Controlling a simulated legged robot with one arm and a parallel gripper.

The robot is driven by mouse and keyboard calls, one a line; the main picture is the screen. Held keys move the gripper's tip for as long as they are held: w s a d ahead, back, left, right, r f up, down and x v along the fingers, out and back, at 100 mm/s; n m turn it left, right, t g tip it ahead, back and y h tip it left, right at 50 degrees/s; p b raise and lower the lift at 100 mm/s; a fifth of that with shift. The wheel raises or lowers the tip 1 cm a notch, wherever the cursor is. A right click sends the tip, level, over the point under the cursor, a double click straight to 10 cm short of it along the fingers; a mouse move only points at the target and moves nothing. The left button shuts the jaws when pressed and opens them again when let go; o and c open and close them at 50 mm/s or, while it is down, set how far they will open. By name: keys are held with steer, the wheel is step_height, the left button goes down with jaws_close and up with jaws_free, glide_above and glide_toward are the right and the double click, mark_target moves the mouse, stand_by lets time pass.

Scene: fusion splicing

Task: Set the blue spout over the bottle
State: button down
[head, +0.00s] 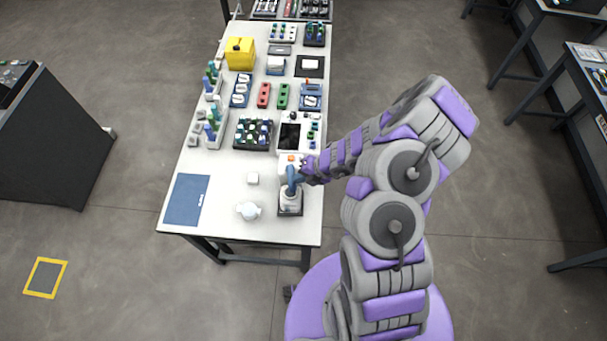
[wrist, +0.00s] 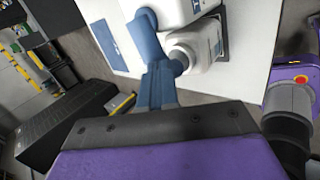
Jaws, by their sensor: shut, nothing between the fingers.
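The white bottle (head: 291,201) stands upright on a dark base at the near right corner of the white table. It also shows in the wrist view (wrist: 192,48). The blue spout (head: 293,180) is at the bottle's top. In the wrist view a blue part (wrist: 154,62) reaches from the bottle's mouth towards my gripper's dark plate; I cannot clearly tell the spout from my fingers there. My gripper (head: 305,174) is shut with nothing held, right beside the spout. Its fingertips are partly hidden in the head view.
A round white vessel (head: 248,210) and a small white block (head: 253,178) are left of the bottle. A blue mat (head: 187,200) lies at the near left corner. A white device with an orange knob (head: 291,158) stands just behind the bottle. Racks and tools crowd the far table.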

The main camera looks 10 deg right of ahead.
steer(key=shift+s+a, duration=0.2)
steer(key=shift+a+p, duration=0.1)
steer(key=shift+p, duration=0.2)
steer(key=shift+a, duration=0.3)
steer(key=shift+w+d+p, duration=0.1)
steer(key=shift+p, duration=0.25)
